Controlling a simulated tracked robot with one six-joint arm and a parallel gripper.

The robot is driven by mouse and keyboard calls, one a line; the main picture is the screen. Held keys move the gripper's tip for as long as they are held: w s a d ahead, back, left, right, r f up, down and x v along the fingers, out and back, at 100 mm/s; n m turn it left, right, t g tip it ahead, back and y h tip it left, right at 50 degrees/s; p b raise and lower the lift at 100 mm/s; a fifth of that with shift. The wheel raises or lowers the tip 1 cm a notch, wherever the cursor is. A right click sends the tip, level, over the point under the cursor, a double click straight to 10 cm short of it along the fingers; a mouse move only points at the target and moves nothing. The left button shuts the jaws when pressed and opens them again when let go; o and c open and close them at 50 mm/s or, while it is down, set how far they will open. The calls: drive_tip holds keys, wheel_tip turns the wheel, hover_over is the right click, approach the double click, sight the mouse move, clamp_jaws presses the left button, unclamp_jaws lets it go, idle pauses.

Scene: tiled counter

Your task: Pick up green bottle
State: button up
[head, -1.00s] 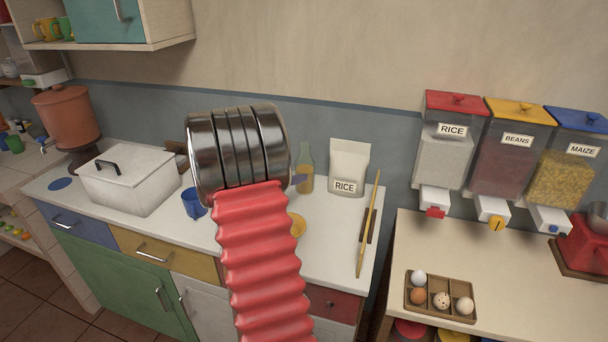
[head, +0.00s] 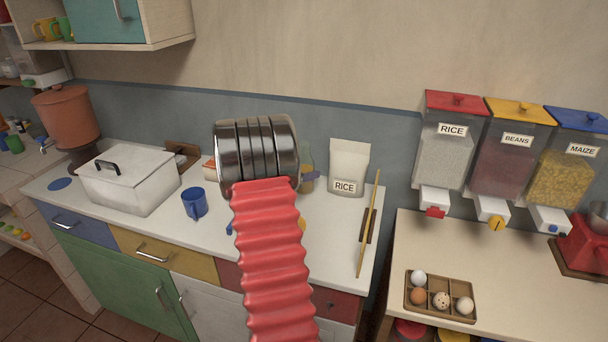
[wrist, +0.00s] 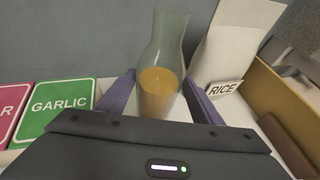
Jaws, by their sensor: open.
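The green bottle (wrist: 160,62) is clear greenish glass with amber contents in its lower part. It stands upright in the middle of the wrist view. My gripper (wrist: 159,78) is open, with one purple finger on each side of the bottle's lower part. I cannot tell whether either finger touches the glass.
A white rice bag (head: 348,168) stands close to the bottle's right. A green garlic box (wrist: 57,105) is to its left in the wrist view. A blue mug (head: 194,203) and a white lidded pot (head: 130,182) stand further left. A yellow stick (head: 368,225) lies at right.

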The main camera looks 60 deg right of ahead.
sight(310, 169)
drive_tip(key=shift+x, duration=2.5)
drive_tip(key=shift+w, duration=0.15)
drive_tip(key=shift+c, duration=0.5)
drive_tip(key=c, duration=1.3)
drive_tip(key=shift+r, duration=0.1)
wheel_tip(310, 169, up, 18)
